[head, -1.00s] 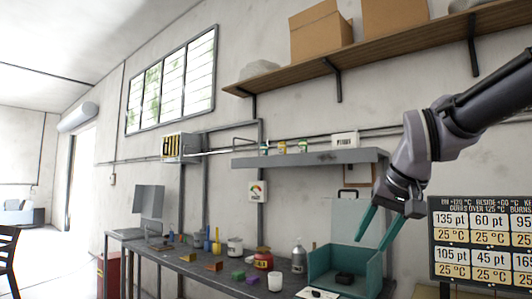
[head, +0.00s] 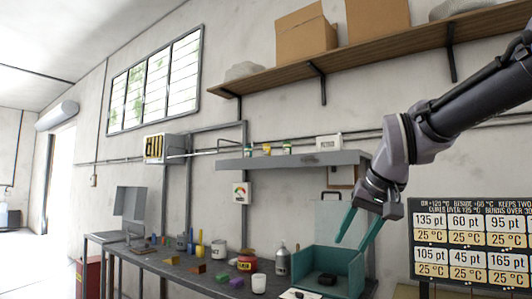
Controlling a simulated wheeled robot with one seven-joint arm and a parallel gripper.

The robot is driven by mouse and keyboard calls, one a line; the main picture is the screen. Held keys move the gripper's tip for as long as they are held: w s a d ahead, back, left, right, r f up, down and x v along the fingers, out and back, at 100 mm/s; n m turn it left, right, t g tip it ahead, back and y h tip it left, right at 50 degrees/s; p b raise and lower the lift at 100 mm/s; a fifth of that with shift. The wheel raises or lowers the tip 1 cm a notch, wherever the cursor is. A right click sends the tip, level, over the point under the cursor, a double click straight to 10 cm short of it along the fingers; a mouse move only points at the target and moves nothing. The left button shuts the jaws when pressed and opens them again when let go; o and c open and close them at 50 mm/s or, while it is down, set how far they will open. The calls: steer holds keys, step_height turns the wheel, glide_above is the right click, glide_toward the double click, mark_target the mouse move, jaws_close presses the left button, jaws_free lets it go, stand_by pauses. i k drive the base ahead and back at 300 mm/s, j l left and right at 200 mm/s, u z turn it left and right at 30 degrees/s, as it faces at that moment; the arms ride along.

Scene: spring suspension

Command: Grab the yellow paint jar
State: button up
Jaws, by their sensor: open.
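Several small jars stand on the grey wall shelf (head: 300,160). One small jar (head: 267,149) there looks yellowish, and another small jar (head: 287,147) beside it shows yellow and green. They are too small to tell which is the yellow paint jar. On the workbench below stands a red jar (head: 246,263) with a yellowish band. My gripper (head: 351,244) is open and empty, with its teal fingers pointing down and left. In the picture it is to the right of the shelf jars and lower than them, over the teal box.
The dark workbench (head: 180,272) holds a monitor (head: 130,204), a yellow bottle (head: 200,245), a white cup (head: 259,284), coloured blocks and a grey bottle (head: 282,262). An open teal box (head: 345,262) stands at its right end. A sign board (head: 470,245) stands at right.

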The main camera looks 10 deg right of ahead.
mark_target(266, 151)
steer(key=i+j+z, duration=0.15)
steer(key=j, duration=0.5)
steer(key=j+z, duration=0.2)
steer(key=j, duration=0.4)
steer(key=i+j+z, duration=0.15)
steer(key=j, duration=0.35)
steer(key=i+j+z, duration=0.1)
steer(key=j, duration=0.4)
steer(key=i+j+z, duration=0.15)
steer(key=j, duration=0.35)
steer(key=j+z, duration=0.15)
steer(key=j, duration=0.4)
